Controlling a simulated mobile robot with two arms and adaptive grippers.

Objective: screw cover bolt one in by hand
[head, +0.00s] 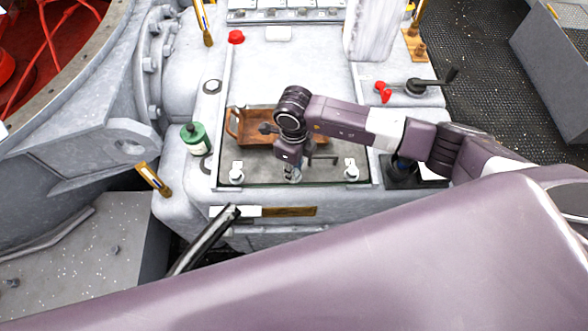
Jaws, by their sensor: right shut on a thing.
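My right gripper (292,165) points down over the front edge of the cover plate (260,175) on the grey machine housing. It is shut on a small silver bolt (292,177), which is mostly hidden by the fingers. I cannot tell how deep the bolt sits. My left gripper is out of view.
A brown tray (240,131) lies behind my right gripper, partly hidden by it. A green bottle (194,137) stands to the left. A red-knobbed lever (384,92) and black crank (430,84) are at the right. A black bar (205,241) rises in front.

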